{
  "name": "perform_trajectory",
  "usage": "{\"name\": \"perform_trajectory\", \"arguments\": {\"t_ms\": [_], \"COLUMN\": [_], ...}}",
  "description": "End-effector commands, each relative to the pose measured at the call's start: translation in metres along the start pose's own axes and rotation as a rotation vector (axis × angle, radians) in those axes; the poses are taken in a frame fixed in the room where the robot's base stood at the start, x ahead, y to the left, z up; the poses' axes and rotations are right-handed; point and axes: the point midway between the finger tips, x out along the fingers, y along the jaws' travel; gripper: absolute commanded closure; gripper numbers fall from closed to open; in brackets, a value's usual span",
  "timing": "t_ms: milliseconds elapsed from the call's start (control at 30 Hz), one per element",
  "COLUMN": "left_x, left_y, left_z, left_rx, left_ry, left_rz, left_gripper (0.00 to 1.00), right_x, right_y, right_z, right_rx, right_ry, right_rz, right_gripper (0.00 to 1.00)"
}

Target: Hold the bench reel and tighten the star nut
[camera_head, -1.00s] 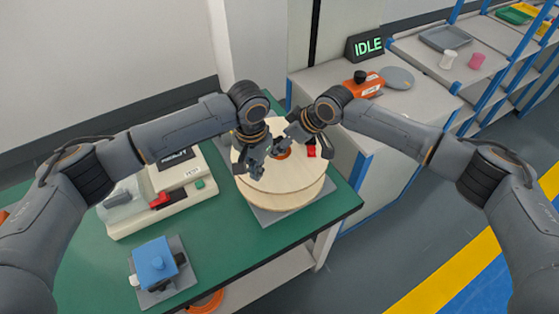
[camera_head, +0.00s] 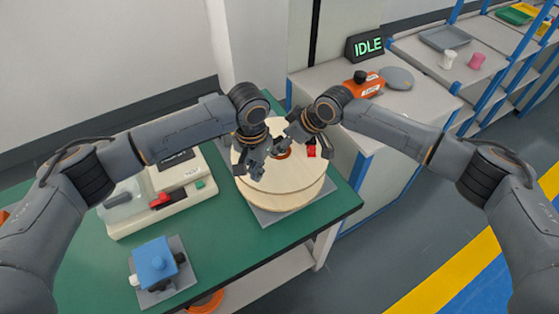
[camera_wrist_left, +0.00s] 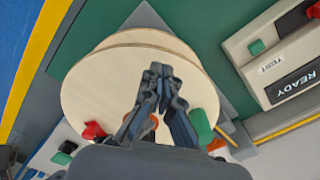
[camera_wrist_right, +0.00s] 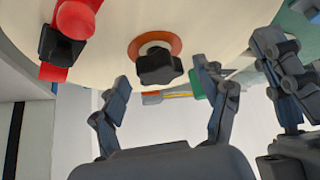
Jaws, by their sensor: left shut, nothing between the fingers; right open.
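The bench reel (camera_head: 285,200) has pale wooden discs and lies on a grey plate on the green bench. The black star nut (camera_wrist_right: 157,66) sits at its orange-ringed hub. My left gripper (camera_head: 257,174) is shut and empty over the disc; its fingertips meet in the left wrist view (camera_wrist_left: 158,84). Whether they touch the reel cannot be told. My right gripper (camera_wrist_right: 165,85) is open, with its fingers apart on either side of the star nut and not closed on it. In the head view the arms partly hide the hub.
A red and black piece (camera_wrist_right: 66,40) is on the reel near the right gripper. A measuring device (camera_head: 158,195) and a blue block (camera_head: 154,260) stand on the bench's left. An IDLE sign (camera_head: 367,45) and orange tool (camera_head: 364,84) are on the cabinet behind.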

Motion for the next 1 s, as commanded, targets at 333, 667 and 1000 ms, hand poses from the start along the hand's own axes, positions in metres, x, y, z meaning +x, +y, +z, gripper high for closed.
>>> {"name": "perform_trajectory", "arguments": {"t_ms": [333, 667, 1000], "left_x": [0.000, 0.004, 0.011], "left_y": [0.000, 0.000, 0.000], "left_z": [0.000, 0.000, 0.000], "left_rx": [0.000, 0.000, 0.000], "left_ry": [0.000, -0.001, 0.001], "left_rz": [0.000, 0.001, 0.000], "left_gripper": [1.00, 1.00, 1.00], "right_x": [0.000, 0.000, 0.000], "right_y": [0.000, 0.000, 0.000], "right_z": [0.000, 0.000, 0.000], "right_rx": [0.000, 0.000, 0.000], "right_ry": [0.000, 0.000, 0.000], "right_rz": [0.000, 0.000, 0.000], "right_gripper": [0.26, 0.26, 0.26]}}
